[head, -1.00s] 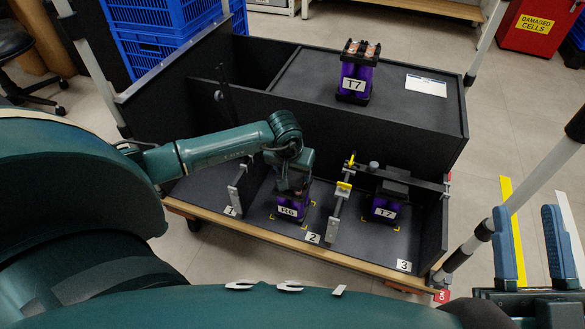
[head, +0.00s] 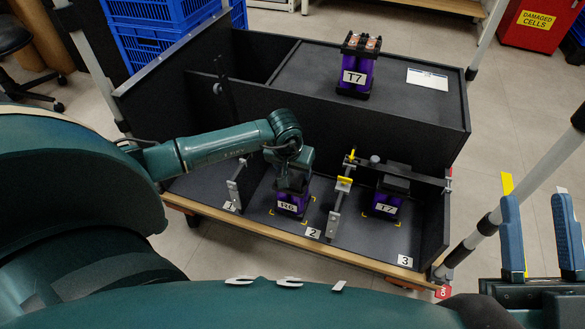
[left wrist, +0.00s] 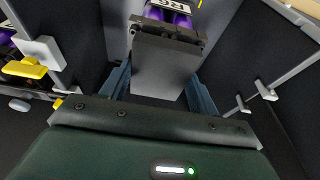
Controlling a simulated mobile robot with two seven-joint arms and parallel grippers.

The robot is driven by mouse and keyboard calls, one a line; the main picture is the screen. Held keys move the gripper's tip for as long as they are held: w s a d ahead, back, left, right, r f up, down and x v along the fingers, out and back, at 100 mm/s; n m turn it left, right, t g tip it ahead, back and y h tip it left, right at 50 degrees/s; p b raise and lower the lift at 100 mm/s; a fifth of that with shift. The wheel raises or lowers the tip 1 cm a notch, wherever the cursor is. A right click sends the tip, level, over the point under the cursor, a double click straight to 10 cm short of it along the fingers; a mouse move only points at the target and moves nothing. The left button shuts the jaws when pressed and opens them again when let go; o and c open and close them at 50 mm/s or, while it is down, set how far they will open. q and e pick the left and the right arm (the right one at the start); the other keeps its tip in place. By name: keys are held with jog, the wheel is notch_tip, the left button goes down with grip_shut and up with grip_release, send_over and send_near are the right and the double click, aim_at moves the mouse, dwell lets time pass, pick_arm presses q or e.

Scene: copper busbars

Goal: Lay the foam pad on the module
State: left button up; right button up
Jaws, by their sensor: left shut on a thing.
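The grey foam pad (left wrist: 165,68) is a flat slab between the blue fingers of my left gripper (left wrist: 162,88) in the left wrist view. In the head view my left gripper (head: 292,182) is low over the purple module marked R6 (head: 289,206) in bay 2. The module also shows in the left wrist view (left wrist: 172,16), just beyond the pad's far edge. The pad hides part of its top; I cannot tell whether they touch. My right gripper (head: 541,238) is open and empty at the right, outside the cart.
A T7 module (head: 386,209) with a dark block on top stands in bay 3. Another T7 module (head: 355,77) stands on the raised deck beside a white card (head: 428,79). A bracket with a yellow clamp (head: 344,182) separates bays 2 and 3. Black walls enclose the bays.

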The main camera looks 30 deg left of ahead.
pick_arm(q)
jog(key=shift+f, duration=0.25)
jog(key=o, duration=1)
jog(key=shift+s+f, duration=0.1)
